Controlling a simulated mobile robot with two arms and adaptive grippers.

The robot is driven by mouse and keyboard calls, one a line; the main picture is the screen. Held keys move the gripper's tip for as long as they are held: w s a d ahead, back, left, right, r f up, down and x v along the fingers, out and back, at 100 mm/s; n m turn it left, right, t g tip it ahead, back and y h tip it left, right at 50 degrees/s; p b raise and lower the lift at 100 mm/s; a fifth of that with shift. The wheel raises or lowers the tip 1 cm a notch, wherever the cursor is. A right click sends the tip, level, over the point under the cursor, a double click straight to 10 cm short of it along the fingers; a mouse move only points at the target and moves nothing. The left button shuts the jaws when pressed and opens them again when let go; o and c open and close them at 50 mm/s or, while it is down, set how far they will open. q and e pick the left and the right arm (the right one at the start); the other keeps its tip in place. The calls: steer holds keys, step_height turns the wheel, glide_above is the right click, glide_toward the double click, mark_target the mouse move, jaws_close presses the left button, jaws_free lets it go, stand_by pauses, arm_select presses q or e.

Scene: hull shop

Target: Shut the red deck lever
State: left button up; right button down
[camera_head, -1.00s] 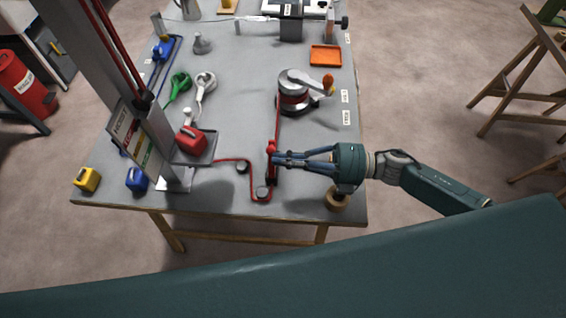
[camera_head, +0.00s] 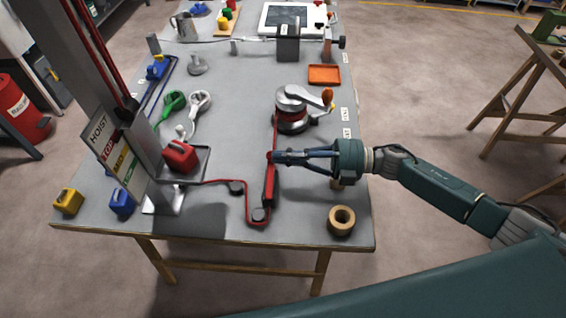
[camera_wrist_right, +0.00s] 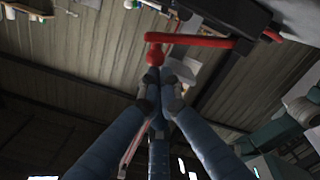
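The red deck lever (camera_head: 269,185) is at the near right part of the grey table, on the red rope's run. Its handle ends in a round red knob. My right gripper (camera_head: 276,156) reaches in from the right at the knob. In the right wrist view the lever's red arm (camera_wrist_right: 215,43) runs across the top, with the knob just past the fingertips (camera_wrist_right: 156,76). The fingers are drawn together and the tips are at or touching the knob. I cannot see them wrapped around it. My left gripper is not in view.
A silver winch (camera_head: 292,108) with an orange-knobbed handle stands behind the lever. A tape roll (camera_head: 341,220) lies at the near right corner. A hoist post with a sign (camera_head: 115,150) and a red weight (camera_head: 180,156) stand to the left. The table centre is fairly clear.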

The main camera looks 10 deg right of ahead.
steer(key=shift+w+d+f+b, duration=0.1)
steer(key=shift+w+f+b, duration=0.3)
steer(key=shift+f, duration=0.1)
stand_by(0.4)
